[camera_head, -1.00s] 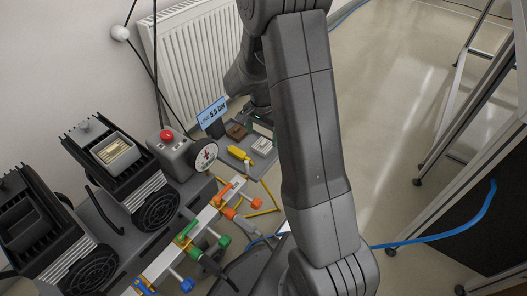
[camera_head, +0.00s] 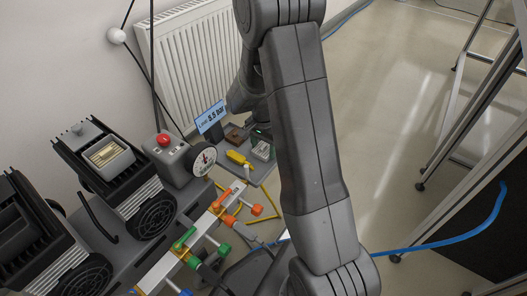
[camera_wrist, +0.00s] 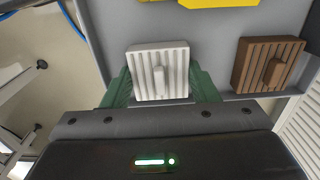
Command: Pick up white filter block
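The white filter block (camera_wrist: 158,72) is a ribbed, pale block with a raised grip in its middle. It lies on the grey tray (camera_wrist: 215,38) and sits between the green fingers of my gripper (camera_wrist: 158,88) in the wrist view. The fingers are apart, one along each side of the block; I cannot tell whether they touch it. In the head view the block (camera_head: 262,151) shows pale on the tray beside my arm, with a bit of green finger above it. My arm hides part of that area.
A brown ribbed block (camera_wrist: 270,66) lies to the right of the white one. A yellow object (camera_head: 238,158) lies nearby on the tray. A pressure gauge (camera_head: 203,160), a blue display (camera_head: 211,117) and a rail with coloured valves (camera_head: 190,238) stand close by.

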